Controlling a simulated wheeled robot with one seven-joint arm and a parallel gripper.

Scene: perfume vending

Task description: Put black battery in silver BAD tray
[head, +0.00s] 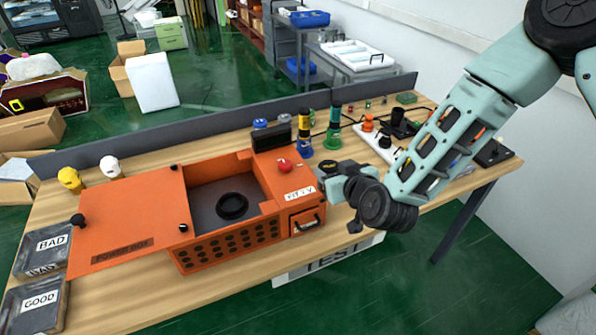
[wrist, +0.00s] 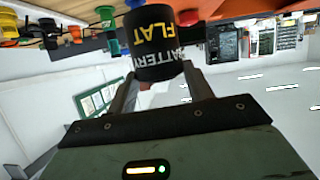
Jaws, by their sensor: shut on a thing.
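The black battery (wrist: 158,40), with "BATTERY FLAT" in white and yellow letters, is between the two fingers of my gripper (wrist: 160,75) in the wrist view. My gripper (head: 330,178) is shut on it. In the head view the gripper is above the table, just right of the orange power box, and the battery (head: 326,167) shows as a small dark end. The silver BAD tray (head: 42,268) is at the table's far left, left of the box. The silver GOOD tray (head: 40,299) is in front of it.
The orange power box (head: 225,238) stands mid-table; its lid (head: 130,215) lies open to the left, between my gripper and the trays. A blue-yellow battery (head: 304,135) and a green one (head: 333,130) stand behind the gripper. Yellow (head: 70,179) and white (head: 109,166) objects stand back left.

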